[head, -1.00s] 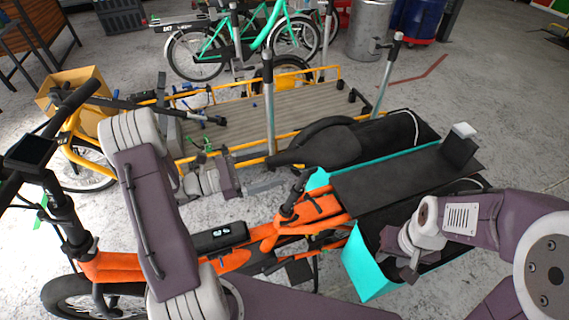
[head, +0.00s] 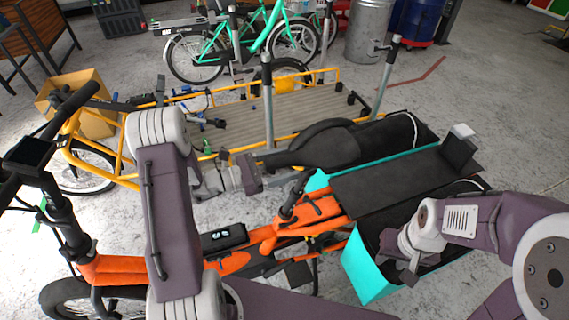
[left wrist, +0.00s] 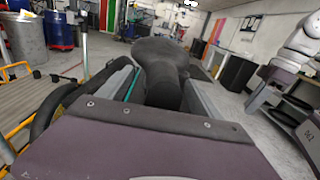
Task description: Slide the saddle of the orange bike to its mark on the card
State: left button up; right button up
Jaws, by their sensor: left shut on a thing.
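The orange bike (head: 265,238) stands across the front of the head view. Its black saddle (head: 325,146) has a narrow nose pointing left, towards my left gripper. My left gripper (head: 284,172) is shut on the saddle at its nose. In the left wrist view the saddle (left wrist: 168,62) runs away from the camera, with its nose between the two grey fingers. My right gripper (head: 400,272) hangs over the turquoise-sided rear carrier; its finger gap is unclear. The card and its mark cannot be made out; the saddle's underside is hidden.
The turquoise-sided carrier (head: 362,268) has a dark flat top (head: 390,182). A dark block with a white top (head: 460,142) stands at its far end. A yellow cargo bike with a slatted deck (head: 225,128) and upright silver posts (head: 268,105) stands close behind the saddle.

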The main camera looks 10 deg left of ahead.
pick_arm(q)
jog(key=shift+s+a+f+b, duration=0.1)
jog(key=shift+a+f+b, duration=0.15)
jog(key=shift+f, duration=0.35)
jog(key=shift+s+a+f+b, duration=0.15)
jog(key=shift+f+b, duration=0.15)
jog(key=shift+f, duration=0.25)
jog(key=o, duration=2.1)
jog(key=shift+c, duration=0.2)
jog(key=shift+a, duration=0.1)
jog(key=v, duration=0.8)
jog(key=shift+s+a, duration=0.3)
